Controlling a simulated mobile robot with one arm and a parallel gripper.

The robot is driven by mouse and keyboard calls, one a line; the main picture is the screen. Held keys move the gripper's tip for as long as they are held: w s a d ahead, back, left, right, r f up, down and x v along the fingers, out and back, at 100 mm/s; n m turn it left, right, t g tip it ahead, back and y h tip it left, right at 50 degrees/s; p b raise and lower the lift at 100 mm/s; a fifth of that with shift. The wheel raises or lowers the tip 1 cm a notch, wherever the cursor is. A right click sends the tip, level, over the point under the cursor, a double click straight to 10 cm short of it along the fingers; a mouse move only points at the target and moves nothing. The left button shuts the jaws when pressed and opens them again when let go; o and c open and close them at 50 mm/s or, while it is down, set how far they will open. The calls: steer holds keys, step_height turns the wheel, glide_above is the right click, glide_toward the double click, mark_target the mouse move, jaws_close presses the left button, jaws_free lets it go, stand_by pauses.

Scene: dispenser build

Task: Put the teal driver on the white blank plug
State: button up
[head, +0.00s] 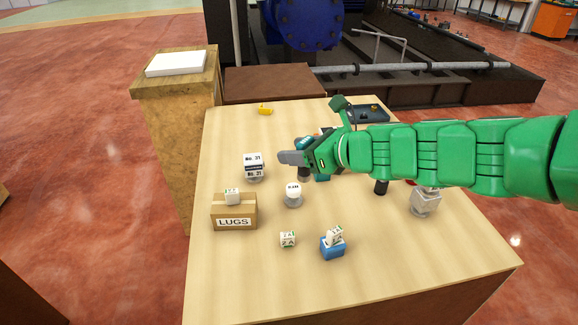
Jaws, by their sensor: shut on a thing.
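A round white piece (293,188) with small dark print stands on a grey base just below the gripper in the picture. I cannot tell whether it is the white blank plug; no plainly blank white plug is clear in this view.
On the wooden table (380,270) are a white labelled block (253,165), a LUGS box (234,214), a small white cube (288,239), a blue holder (332,247) with a card, and a grey fixture (424,202). A yellow piece (265,109) lies at the back. The front is clear.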

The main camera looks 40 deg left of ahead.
steer(key=shift+w+a+f, duration=1.05)
steer(key=shift+a+f, duration=0.15)
steer(key=shift+f, duration=0.2)
steer(key=shift+w+a+f, duration=1.1)
steer(key=shift+a+f, duration=0.05)
steer(key=shift+f, duration=0.2)
steer(key=shift+w+a+f, duration=1.05)
steer(key=shift+a+f, duration=0.15)
steer(key=shift+f, duration=1.55)
steer(key=o, duration=1.1)
steer(key=shift+f, duration=0.1)
steer(key=shift+o, duration=0.2)
